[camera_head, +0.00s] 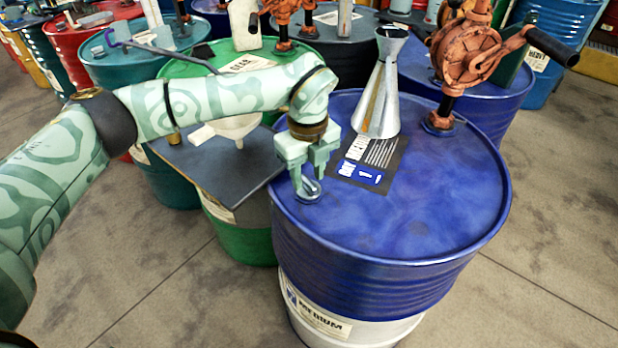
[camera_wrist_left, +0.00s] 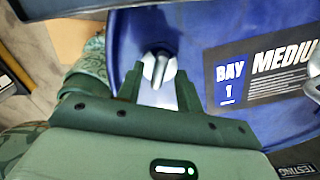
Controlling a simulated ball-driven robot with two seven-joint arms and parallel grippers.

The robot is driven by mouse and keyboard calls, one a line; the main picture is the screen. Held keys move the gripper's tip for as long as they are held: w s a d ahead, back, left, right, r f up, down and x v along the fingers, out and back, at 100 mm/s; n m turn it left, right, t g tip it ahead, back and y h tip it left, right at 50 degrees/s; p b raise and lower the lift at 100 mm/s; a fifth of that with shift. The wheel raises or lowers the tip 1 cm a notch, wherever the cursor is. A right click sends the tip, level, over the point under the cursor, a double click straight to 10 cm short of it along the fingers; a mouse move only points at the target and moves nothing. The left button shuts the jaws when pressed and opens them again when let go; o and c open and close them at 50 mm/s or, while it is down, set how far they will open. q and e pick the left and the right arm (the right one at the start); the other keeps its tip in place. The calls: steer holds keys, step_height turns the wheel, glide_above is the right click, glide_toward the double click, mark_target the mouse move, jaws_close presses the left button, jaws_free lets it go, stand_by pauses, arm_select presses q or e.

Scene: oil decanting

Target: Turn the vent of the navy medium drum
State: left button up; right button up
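The navy medium drum (camera_head: 420,215) stands upright in the head view, with a "MEDIUM" label on its lower side. Its vent (camera_head: 308,192), a small metal fitting, sits on the top near the left rim. My left gripper (camera_head: 307,178) points down over the vent. In the left wrist view the fingers of the left gripper (camera_wrist_left: 160,84) are apart, with the silver vent (camera_wrist_left: 160,68) showing between and just past the tips, and a gap on each side. Whether a finger touches it I cannot tell. My right gripper is not in view.
On the drum top are a metal funnel (camera_head: 377,95), a rusty orange hand pump (camera_head: 465,60) with a black handle, and a Bay 1 card (camera_head: 365,170). A dark board (camera_head: 215,170) lies left of the drum. Other drums crowd behind; the drum's front top is bare.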

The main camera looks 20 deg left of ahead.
arm_select(q)
steer(key=shift+f, duration=0.6)
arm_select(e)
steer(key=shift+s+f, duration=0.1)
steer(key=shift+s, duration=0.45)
arm_select(q)
jaws_close()
steer(key=shift+r, duration=0.1)
